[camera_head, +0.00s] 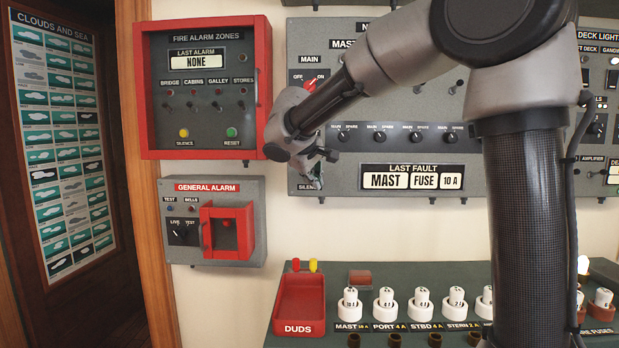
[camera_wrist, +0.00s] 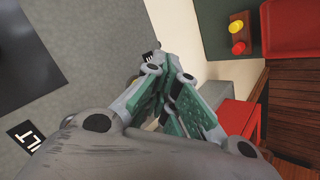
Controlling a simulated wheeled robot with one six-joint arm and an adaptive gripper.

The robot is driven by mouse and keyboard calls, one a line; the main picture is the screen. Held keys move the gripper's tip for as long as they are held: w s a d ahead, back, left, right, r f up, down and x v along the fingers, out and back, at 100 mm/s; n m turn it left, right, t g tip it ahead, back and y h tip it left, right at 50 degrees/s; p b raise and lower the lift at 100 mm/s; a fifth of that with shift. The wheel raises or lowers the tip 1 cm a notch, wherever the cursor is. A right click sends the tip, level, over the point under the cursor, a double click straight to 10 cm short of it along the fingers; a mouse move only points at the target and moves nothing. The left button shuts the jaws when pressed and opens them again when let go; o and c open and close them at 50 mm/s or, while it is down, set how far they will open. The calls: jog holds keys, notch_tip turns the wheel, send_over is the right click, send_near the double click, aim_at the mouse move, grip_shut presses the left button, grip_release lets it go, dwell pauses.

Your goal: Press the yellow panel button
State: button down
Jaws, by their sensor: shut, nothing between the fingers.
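A round yellow button (camera_head: 184,133) labelled SILENCE sits at the lower left of the red-framed fire alarm panel (camera_head: 149,90), in plain view. My gripper (camera_head: 319,172) is shut and empty, to the right of that panel and apart from the yellow button. Its tips are in front of the lower left corner of the grey fault panel (camera_head: 338,187), by a partly covered SILENCE label (camera_head: 307,187). In the wrist view the shut fingers (camera_wrist: 166,68) point at the grey panel face (camera_wrist: 105,135); contact cannot be told.
A green RESET button (camera_head: 232,132) is right of the yellow one. The general alarm box (camera_head: 180,255) with its red guard (camera_head: 227,209) hangs below. A red DUDS tray (camera_head: 300,300), red and yellow pegs (camera_head: 313,266) and several white fuses (camera_head: 421,305) stand on the lower ledge.

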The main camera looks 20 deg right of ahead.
jog(key=s, duration=0.1)
jog(key=s+a, duration=0.1)
jog(key=s, duration=0.2)
jog(key=shift+s+a, duration=0.25)
jog(key=shift+s, duration=0.1)
dwell(0.8)
jog(key=s+d+f+g+y, duration=0.1)
jog(key=s+d+f+g, duration=0.35)
jog(key=s+f, duration=0.55)
jog(key=s+d+m+y, duration=0.1)
jog(key=s+d+m, duration=0.2)
jog(key=s, duration=0.7)
jog(key=s+d+m+t+y, duration=0.1)
jog(key=s+d+m+y, duration=0.1)
jog(key=s+d, duration=0.5)
jog(key=s+m, duration=0.1)
jog(key=s, duration=0.3)
jog(key=shift+s+f, duration=0.3)
jog(key=shift+f, duration=0.05)
